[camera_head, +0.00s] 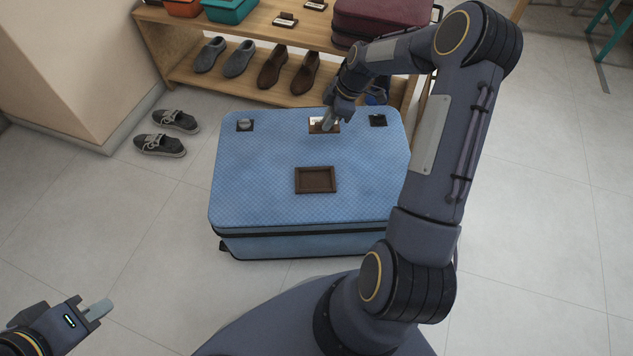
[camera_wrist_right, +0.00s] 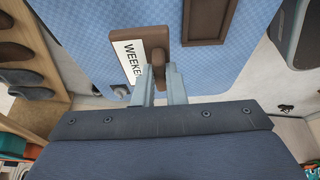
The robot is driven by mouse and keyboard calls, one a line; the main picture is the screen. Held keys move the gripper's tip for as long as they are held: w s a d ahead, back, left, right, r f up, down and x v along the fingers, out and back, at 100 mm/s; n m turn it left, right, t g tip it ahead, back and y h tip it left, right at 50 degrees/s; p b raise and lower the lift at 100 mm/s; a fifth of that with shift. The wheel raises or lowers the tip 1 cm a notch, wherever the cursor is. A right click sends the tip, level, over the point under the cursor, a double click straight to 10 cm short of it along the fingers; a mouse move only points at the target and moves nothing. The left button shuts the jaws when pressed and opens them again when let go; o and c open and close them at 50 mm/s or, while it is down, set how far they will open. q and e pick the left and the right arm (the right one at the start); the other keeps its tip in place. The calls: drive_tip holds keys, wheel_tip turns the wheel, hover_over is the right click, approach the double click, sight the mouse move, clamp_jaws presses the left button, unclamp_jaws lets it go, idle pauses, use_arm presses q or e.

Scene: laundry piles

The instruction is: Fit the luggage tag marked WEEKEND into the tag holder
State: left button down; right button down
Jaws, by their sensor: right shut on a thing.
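The luggage tag (camera_head: 314,121) is a brown plate with a white label, at the far middle of the blue suitcase's top. In the right wrist view the label (camera_wrist_right: 130,62) reads "WEEKE", the rest hidden. My right gripper (camera_head: 328,125) is shut on the tag's brown knob (camera_wrist_right: 158,58). I cannot tell whether the tag touches the suitcase. The tag holder (camera_head: 316,180) is an empty brown rectangular frame on the suitcase's middle, nearer me than the tag; it also shows in the right wrist view (camera_wrist_right: 224,22). My left gripper (camera_head: 92,309) hangs low at left, away from the suitcase, its jaw gap unclear.
The blue suitcase (camera_head: 255,190) lies flat on the floor, with small dark fittings (camera_head: 245,125) (camera_head: 378,121) at its far corners. A wooden shelf (camera_head: 210,92) behind holds shoes, bins and a maroon case (camera_head: 375,18). Grey shoes (camera_head: 160,145) lie at left. Suitcase top around the holder is clear.

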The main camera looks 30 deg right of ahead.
drive_tip(key=s+a+f+b, duration=0.2)
drive_tip(key=s+a+f, duration=0.1)
drive_tip(key=f, duration=0.1)
drive_tip(key=s+a+f+b, duration=0.2)
drive_tip(key=s+a+f, duration=0.1)
drive_tip(key=s+a, duration=0.1)
drive_tip(key=shift+a+f, duration=0.15)
drive_tip(key=shift+f, duration=0.2)
drive_tip(key=f, duration=0.1)
drive_tip(key=f+b, duration=0.2)
drive_tip(key=f, duration=0.1)
drive_tip(key=shift+s+a+f, duration=0.1)
drive_tip(key=shift+s+a, duration=0.2)
drive_tip(key=shift+s, duration=0.1)
drive_tip(key=c, duration=1.5)
unclamp_jaws()
